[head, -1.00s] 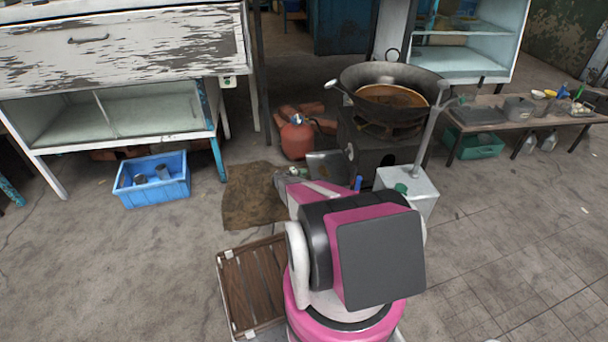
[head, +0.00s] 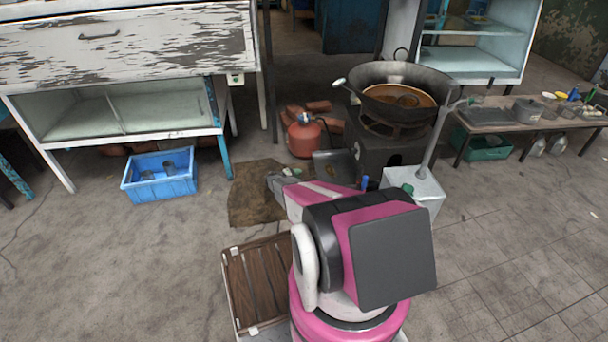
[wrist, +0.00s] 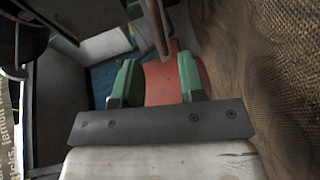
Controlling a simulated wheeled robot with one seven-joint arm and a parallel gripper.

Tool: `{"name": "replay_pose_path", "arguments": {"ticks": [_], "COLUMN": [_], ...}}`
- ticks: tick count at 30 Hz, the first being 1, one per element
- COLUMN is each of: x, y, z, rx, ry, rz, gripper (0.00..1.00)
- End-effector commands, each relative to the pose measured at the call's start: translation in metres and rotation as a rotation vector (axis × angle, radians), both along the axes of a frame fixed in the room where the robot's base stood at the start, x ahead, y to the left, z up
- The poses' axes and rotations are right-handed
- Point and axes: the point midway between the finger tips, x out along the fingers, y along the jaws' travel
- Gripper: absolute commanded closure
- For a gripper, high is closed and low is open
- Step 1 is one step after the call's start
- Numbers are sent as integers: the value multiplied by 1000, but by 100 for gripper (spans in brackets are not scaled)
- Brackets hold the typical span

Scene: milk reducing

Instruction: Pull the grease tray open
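A black stove (head: 385,150) carries a big wok (head: 400,90) with brown liquid. A dark flat metal panel (head: 335,168) shows low at the stove's left side; I cannot tell whether it is the grease tray or how far out it is. My gripper (head: 277,184) is low over the brown mat, left of that panel and apart from it. In the wrist view my gripper's two green fingertips (wrist: 157,84) are spread, with nothing seen between them but a red surface beyond. My arm hides the stove's lower front in part.
A red gas cylinder (head: 304,137) stands just behind my gripper. A wooden slatted thing (head: 258,280) is beside my base. A blue crate (head: 160,180) is at left; a white box (head: 415,190) is right of my arm.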

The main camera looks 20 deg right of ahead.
Motion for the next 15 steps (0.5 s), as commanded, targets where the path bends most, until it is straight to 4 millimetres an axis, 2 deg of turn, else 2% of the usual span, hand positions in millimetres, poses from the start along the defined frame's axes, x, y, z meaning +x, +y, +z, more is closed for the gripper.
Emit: {"name": "replay_pose_path", "arguments": {"ticks": [1, 6, 15], "x": [-2, -4, -4], "y": [7, 20, 22], "z": [2, 4, 4], "rx": [0, 0, 0], "ry": [0, 0, 0], "rz": [1, 0, -1], "gripper": [63, 63, 63]}}
